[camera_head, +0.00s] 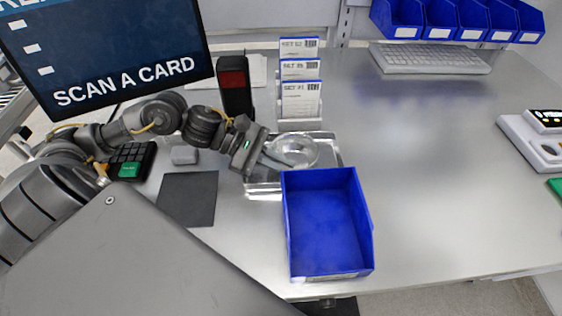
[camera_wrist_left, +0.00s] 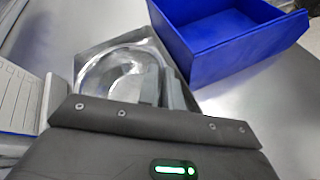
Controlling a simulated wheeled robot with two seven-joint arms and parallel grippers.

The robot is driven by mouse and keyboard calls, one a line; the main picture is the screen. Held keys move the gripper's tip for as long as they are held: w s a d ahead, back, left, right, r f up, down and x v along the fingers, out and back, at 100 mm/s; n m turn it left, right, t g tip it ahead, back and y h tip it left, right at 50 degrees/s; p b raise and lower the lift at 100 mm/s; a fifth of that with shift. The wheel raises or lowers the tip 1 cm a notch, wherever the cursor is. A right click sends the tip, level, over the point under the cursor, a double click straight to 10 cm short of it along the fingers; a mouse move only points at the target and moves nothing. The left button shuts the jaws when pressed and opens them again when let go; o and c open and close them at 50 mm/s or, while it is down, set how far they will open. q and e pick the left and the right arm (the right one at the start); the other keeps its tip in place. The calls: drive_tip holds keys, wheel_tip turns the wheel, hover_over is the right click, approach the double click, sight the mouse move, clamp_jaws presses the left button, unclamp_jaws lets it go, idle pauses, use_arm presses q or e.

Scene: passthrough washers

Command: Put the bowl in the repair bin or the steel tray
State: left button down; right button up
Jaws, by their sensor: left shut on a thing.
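A shiny, clear-looking bowl (camera_head: 296,150) is over the steel tray (camera_head: 262,188) in the head view; I cannot tell whether it touches the tray floor. My left gripper (camera_head: 272,163) is shut on the bowl's near-left rim. In the left wrist view the fingers (camera_wrist_left: 163,92) cover part of the bowl (camera_wrist_left: 105,75), which sits within the tray's outline. The empty blue bin (camera_head: 327,222), perhaps the repair bin, stands just in front of the tray and hides its near right part. It also shows in the left wrist view (camera_wrist_left: 225,50). My right gripper is not in view.
Upright cards in a holder (camera_head: 301,100) and a black-and-red device (camera_head: 234,85) stand behind the tray. A screen (camera_head: 105,55), keypad (camera_head: 130,162) and dark mat (camera_head: 188,198) are left. A keyboard (camera_head: 430,59) is at the back; the table's right middle is clear.

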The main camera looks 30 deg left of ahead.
use_arm(q)
drive_tip(key=c, duration=2)
unclamp_jaws()
drive_tip(key=shift+f, duration=0.1)
drive_tip(key=o, duration=0.4)
drive_tip(key=shift+o, duration=0.2)
